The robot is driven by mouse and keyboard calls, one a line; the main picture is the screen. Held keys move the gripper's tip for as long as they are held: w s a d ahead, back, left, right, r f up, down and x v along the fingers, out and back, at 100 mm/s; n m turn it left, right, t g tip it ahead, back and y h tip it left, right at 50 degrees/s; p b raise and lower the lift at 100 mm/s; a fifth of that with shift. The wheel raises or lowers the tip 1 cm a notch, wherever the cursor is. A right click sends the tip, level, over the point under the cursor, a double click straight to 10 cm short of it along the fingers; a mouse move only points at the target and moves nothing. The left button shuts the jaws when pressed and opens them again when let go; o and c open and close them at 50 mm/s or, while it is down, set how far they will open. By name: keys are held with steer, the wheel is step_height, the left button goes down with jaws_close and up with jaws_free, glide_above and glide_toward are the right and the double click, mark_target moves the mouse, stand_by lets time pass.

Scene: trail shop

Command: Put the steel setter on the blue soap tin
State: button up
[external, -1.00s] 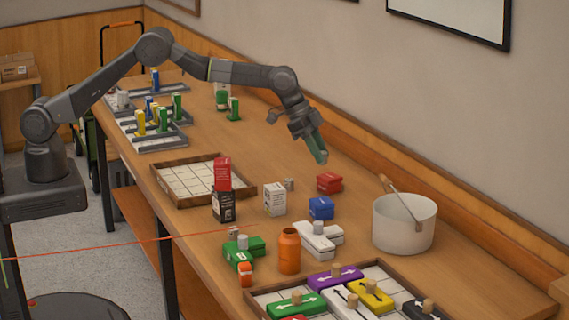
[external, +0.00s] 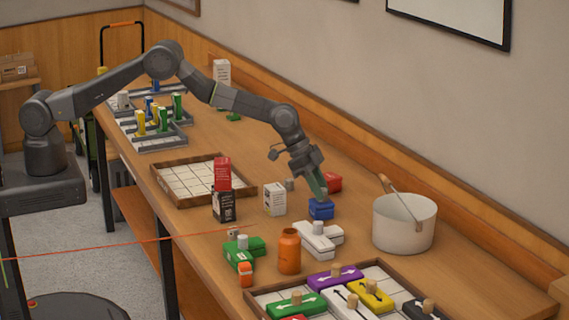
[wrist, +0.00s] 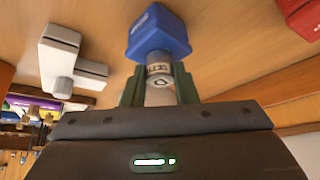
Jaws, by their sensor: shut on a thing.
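The blue soap tin (external: 321,209) stands on the table between the red tin and the white one. It also shows in the wrist view (wrist: 158,34). My gripper (external: 318,196) points down just above it. The external view hides the setter behind the fingers.
A red tin (external: 334,182) is close behind the blue tin. White tins (external: 311,243) lie in front, one bearing a grey cylinder (external: 318,227). A white carton (external: 274,199) and small grey piece (external: 289,184) stand left. A white pot (external: 403,228) stands right.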

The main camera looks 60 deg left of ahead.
steer(key=shift+f, duration=0.1)
steer(key=o, duration=1)
steer(key=shift+o, duration=0.2)
steer(key=shift+r, duration=0.25)
steer(key=b+v, duration=0.2)
steer(key=v, duration=0.9)
steer(key=shift+s+a+r, duration=0.2)
steer(key=shift+r, duration=0.15)
